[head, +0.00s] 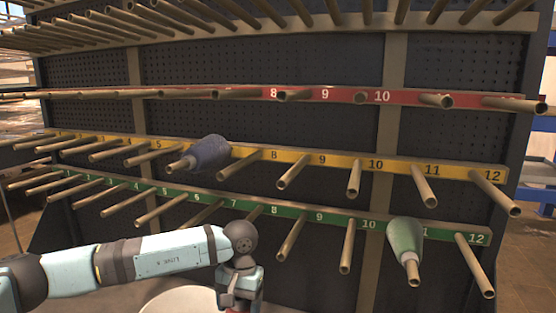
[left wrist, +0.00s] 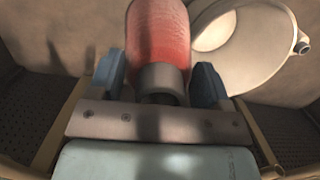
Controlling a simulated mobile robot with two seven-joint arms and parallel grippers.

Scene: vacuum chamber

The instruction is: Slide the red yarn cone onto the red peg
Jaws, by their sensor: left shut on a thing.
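The red yarn cone (left wrist: 158,35) is in the left wrist view, with its grey-brown tube end (left wrist: 160,80) between the two blue fingers of my left gripper (left wrist: 158,85). The gripper is shut on it. In the head view my left gripper (head: 238,292) points down at the bottom edge, and only a sliver of red shows below it. The red rail (head: 345,94) runs across the rack above the yellow one, with several bare brown pegs, one near number 10 (head: 362,97). Which peg is meant cannot be told. My right gripper is not in view.
A dark blue cone (head: 208,153) sits on a yellow-rail peg and a green cone (head: 404,238) on a green-rail peg. Other pegs jut forward. A pale round rim (head: 180,302) lies below my left arm. A cream cone-like thing (left wrist: 265,45) lies beside the red cone.

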